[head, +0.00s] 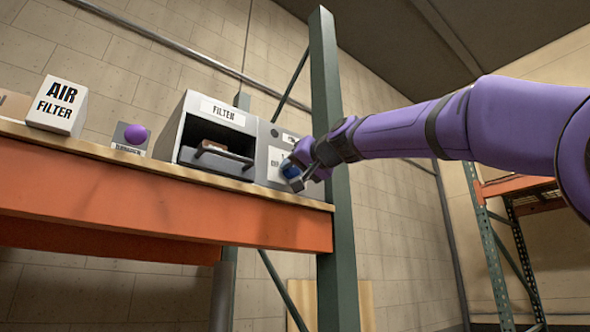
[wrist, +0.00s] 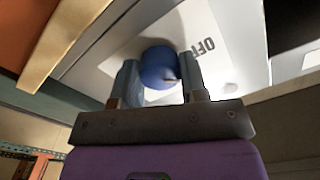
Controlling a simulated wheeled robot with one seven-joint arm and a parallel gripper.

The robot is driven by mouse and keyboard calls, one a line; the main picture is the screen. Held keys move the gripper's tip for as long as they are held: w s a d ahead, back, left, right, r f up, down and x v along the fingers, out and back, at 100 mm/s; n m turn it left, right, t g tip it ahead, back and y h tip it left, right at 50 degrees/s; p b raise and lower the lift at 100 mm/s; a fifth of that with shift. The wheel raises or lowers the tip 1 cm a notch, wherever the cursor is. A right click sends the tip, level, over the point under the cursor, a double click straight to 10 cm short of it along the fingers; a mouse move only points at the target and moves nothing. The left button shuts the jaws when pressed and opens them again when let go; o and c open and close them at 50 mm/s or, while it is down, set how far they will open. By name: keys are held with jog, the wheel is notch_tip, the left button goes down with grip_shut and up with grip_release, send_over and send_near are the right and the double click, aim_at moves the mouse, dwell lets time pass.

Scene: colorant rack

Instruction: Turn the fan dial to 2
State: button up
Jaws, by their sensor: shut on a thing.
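The fan dial is a round blue knob (wrist: 160,66) on a pale panel plate. In the head view the blue knob (head: 289,169) is partly hidden by my gripper. My gripper (wrist: 158,78) has one finger on each side of the knob and is shut on it. In the head view my gripper (head: 293,175) is at the grey panel (head: 272,141) at the right end of the shelf. The word OFF shows on the plate to the right of the knob in the wrist view. The other dial marks are hidden or cannot be read.
A grey FILTER housing (head: 187,130) with a handled filter (head: 221,160) stands left of the panel. A purple button (head: 136,134) and an AIR FILTER box (head: 60,106) stand farther left. A green upright post (head: 325,70) rises close to my gripper. The orange shelf beam (head: 150,205) runs below.

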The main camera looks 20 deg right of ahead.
jog(key=m, duration=1.1)
jog(key=shift+m, duration=1.8)
jog(key=shift+f, duration=0.1)
jog(key=o, duration=0.9)
jog(key=shift+s, duration=0.1)
jog(key=v, duration=1)
jog(key=shift+s+d, duration=0.15)
jog(key=shift+s, duration=0.15)
